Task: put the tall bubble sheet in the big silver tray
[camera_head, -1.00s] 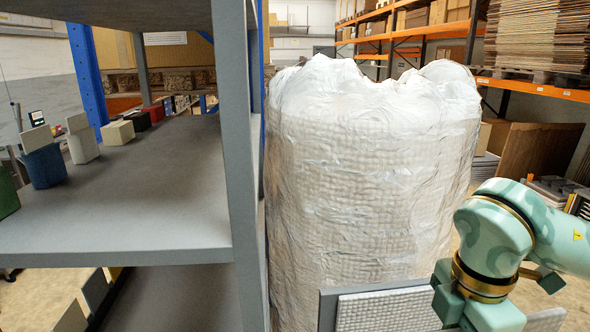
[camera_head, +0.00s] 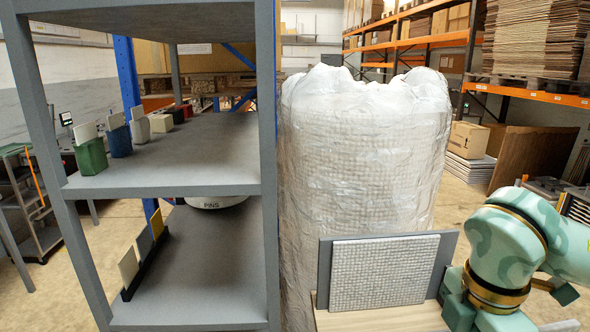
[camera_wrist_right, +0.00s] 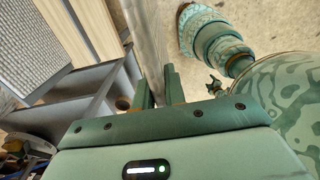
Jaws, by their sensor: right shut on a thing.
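My right gripper (camera_wrist_right: 158,92) is shut on a thin, pale, streaked sheet (camera_wrist_right: 145,45), seen edge-on in the wrist view. I cannot tell from its edge whether it is the tall bubble sheet. In the head view my right arm comes in at the lower right and the fingertips are hard to make out. Left of that hand is a pale bubble-textured rectangle (camera_head: 384,272) against a dark grey flat piece (camera_head: 450,262). The textured rectangle also shows in the wrist view (camera_wrist_right: 25,45). I cannot make out the big silver tray for certain. My left gripper is out of view.
A grey shelf unit (camera_head: 205,185) with small coloured boxes stands left. Beside it rises a big white wrapped column (camera_head: 362,150). Light wood (camera_head: 385,319) lies below the textured rectangle. Racks with cardboard (camera_head: 535,40) are behind. Floor (camera_head: 465,200) shows at the right.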

